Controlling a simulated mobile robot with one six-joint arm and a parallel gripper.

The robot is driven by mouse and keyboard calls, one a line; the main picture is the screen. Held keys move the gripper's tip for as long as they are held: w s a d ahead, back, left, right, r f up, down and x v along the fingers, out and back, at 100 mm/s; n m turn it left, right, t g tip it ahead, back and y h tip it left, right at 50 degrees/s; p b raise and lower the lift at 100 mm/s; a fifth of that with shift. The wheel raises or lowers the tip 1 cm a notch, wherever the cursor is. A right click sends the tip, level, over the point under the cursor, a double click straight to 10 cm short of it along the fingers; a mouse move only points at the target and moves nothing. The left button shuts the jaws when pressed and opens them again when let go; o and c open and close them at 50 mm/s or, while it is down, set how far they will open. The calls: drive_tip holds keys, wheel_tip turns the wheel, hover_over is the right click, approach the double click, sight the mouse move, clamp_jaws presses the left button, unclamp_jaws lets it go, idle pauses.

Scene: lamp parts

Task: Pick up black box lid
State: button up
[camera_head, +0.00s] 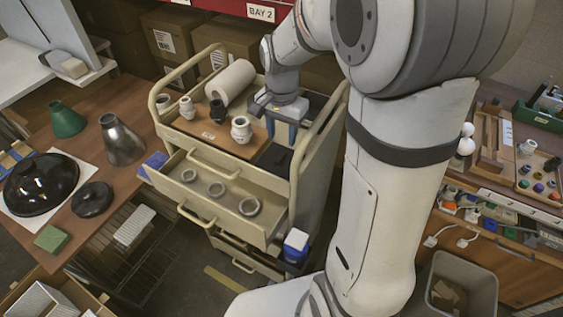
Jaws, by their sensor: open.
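My gripper (281,130) hangs over the right part of the beige cart's top, with its blue-grey fingers pointing down and apart. It looks empty. A small dark piece that looks like the black box lid (276,156) lies on the dark area of the cart top, just below the fingertips. Its outline is hard to tell from the dark surface, and I cannot tell whether the fingers touch it.
A white jar (241,130) stands close left of my gripper, with a paper roll (230,82) behind. The cart's open drawer (222,222) holds several rings. A black dome shade (42,183) lies on the left table. A bin (462,285) stands at right.

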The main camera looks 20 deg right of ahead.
sight(280, 156)
drive_tip(key=f, duration=0.2)
drive_tip(key=f+p, duration=0.1)
drive_tip(key=f, duration=0.4)
drive_tip(key=shift+a+f, duration=0.15)
drive_tip(key=shift+a, duration=0.1)
clamp_jaws()
